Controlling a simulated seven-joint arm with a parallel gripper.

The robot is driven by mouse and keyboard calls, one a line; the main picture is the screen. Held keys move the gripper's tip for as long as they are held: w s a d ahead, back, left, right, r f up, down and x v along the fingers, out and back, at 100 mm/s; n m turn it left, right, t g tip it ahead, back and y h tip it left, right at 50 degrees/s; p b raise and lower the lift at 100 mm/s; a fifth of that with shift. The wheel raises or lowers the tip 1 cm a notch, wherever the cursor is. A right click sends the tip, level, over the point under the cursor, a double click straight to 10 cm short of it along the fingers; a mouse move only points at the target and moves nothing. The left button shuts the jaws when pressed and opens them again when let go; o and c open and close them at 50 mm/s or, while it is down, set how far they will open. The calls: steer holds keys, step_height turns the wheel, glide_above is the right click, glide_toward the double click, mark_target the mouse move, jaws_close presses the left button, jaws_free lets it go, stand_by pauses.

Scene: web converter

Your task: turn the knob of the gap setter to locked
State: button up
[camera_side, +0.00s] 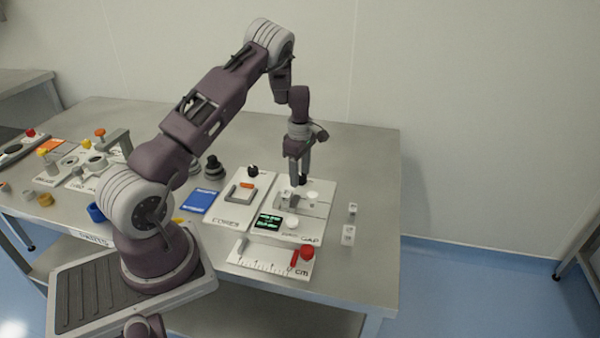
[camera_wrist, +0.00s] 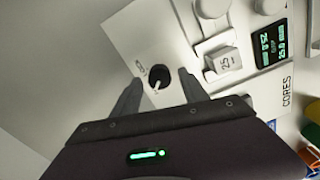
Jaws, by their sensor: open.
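The gap setter (camera_side: 318,205) is a white panel with a small display, on the right part of the table. Its knob (camera_wrist: 158,77) is a small black round dial with a pale pointer mark, near one edge of the panel. Small lettering beside the knob is too blurred to read fully. My gripper (camera_side: 299,177) points down over the back part of the gap setter. In the wrist view my gripper (camera_wrist: 158,84) is open, with one finger on each side of the knob. I cannot tell whether the fingers touch it.
A block marked 25 (camera_wrist: 224,61) and white round buttons sit close beside the knob. The CORES panel (camera_side: 228,212) is left of the gap setter. A ruler plate (camera_side: 265,259) with a red knob (camera_side: 307,252) lies in front. Two small blocks (camera_side: 348,235) stand to the right.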

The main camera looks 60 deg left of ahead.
steer(key=shift+c, duration=0.4)
jaws_close()
steer(key=m, duration=0.7)
steer(key=shift+w+m, duration=0.15)
steer(key=shift+m, duration=0.25)
steer(key=m, duration=0.4)
steer(key=shift+w+m, duration=0.1)
steer(key=shift+m, duration=1.9)
